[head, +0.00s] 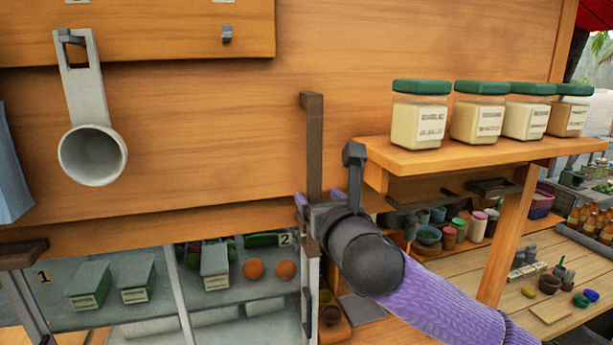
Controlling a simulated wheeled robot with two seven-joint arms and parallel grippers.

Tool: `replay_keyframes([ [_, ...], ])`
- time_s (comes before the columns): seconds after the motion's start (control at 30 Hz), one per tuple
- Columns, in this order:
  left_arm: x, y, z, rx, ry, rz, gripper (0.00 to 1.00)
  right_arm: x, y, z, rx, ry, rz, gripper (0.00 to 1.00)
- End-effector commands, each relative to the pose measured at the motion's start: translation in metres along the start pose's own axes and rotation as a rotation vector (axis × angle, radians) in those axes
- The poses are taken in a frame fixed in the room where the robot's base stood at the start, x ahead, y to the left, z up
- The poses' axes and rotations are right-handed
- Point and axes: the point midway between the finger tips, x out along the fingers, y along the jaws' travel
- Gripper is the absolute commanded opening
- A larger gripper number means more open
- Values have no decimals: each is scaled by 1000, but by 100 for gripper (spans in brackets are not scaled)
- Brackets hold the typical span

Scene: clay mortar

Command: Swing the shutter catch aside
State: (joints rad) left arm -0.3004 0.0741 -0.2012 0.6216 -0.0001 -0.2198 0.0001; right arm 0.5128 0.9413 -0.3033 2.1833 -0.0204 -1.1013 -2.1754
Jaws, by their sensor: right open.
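A dark brown upright bar (313,135) with a short bent top stands against the wooden shutter panel (210,140); it looks like the shutter catch. My right gripper (316,203), at the end of a purple-sleeved arm from the lower right, is at the bar's lower part. Its jaws are open, with purple finger parts showing on either side of the bar. I cannot tell whether they touch it. The gripper's dark body hides part of the bar's lower end. My left gripper is not in view.
A wooden shelf (450,160) with several green-lidded jars (420,113) juts out right of the bar, with a dark grey bracket (354,165) at its left end. A white scoop (92,155) hangs at left. Below is a display case (150,290) with boxes.

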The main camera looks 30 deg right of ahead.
Motion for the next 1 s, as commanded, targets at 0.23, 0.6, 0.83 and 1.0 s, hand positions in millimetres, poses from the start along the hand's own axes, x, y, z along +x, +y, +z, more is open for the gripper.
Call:
replay_keyframes([
  [0.23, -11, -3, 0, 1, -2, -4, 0, 39, 0, 1, 3, 1, -1, 71],
  [0.6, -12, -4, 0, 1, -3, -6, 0, 46, 0, 0, 2, 0, 0, 66],
  [0.83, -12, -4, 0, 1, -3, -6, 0, 46, 0, 0, 2, 0, 0, 18],
  [1.0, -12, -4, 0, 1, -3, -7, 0, 46, 0, 0, 2, 0, 0, 0],
])
